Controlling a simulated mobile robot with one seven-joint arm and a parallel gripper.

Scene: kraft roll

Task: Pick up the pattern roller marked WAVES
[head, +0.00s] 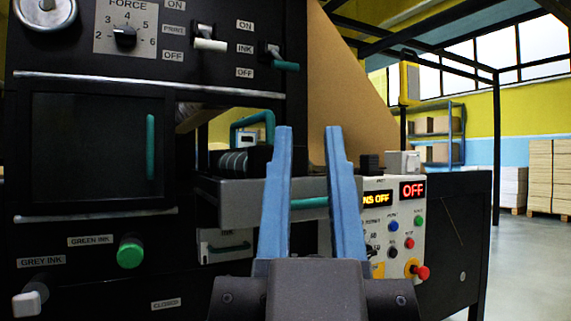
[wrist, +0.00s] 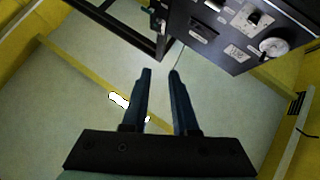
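No roller with a readable WAVES mark shows in either view. In the head view a dark ribbed, roller-like part (head: 240,160) sits on a grey tray or drawer (head: 240,203) of the black machine; I cannot tell whether it is a pattern roller. A teal handle (head: 238,122) stands above it. My gripper (head: 309,132) is open with its two blue fingers apart and nothing between them. It is in front of the machine and hides part of the tray. In the wrist view my gripper (wrist: 160,73) also shows open and empty above the floor.
The black machine (head: 90,245) fills the left, with levers, a dial and a green knob (head: 130,251). A control panel (head: 381,240) reading OFF stands right of my fingers. Shelves (head: 436,140) and stacked pallets (head: 552,175) are far behind. Floor at right is free.

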